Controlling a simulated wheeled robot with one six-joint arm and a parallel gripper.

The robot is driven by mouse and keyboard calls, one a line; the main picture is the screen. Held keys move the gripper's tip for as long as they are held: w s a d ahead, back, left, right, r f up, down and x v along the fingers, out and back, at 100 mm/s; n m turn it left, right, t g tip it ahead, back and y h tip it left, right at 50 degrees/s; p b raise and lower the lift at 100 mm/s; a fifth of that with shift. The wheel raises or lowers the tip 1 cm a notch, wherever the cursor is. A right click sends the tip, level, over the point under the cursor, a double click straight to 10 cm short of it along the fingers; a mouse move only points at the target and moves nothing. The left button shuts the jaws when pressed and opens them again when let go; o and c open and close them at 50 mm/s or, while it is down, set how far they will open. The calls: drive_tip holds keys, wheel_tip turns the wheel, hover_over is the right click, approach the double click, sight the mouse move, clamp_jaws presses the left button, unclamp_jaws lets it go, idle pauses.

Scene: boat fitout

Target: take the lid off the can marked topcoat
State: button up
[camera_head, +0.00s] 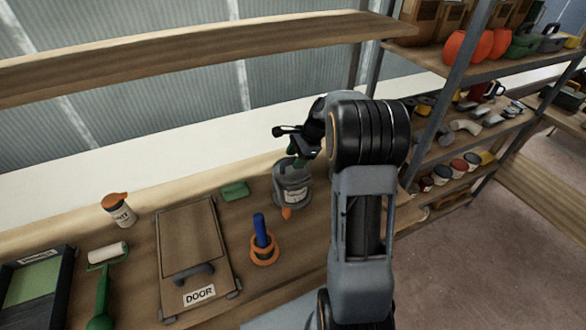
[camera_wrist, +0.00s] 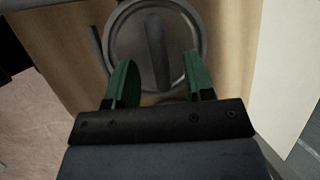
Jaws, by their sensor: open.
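A grey can (camera_head: 293,192) with a pale label stands on the wooden bench, upright; its label is too small to read. My gripper (camera_head: 290,160) is right above it and hides part of its top. In the wrist view the round grey lid (camera_wrist: 120,35) sits on the can, with a raised bar handle (camera_wrist: 155,45) across its middle. The green fingers of my gripper (camera_wrist: 157,70) are open, one on each side of the near part of the handle. Gaps show between the fingers and the handle.
A small orange object (camera_head: 286,212) is at the can's front. Nearby are a green block (camera_head: 235,190), a blue cylinder in an orange ring (camera_head: 263,248), and a board marked DOOR (camera_head: 190,240). A white pot with orange top (camera_head: 120,212) stands left. Shelves (camera_head: 440,150) are at right.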

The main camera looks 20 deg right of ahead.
drive_tip(key=shift+x, duration=1.2)
clamp_jaws()
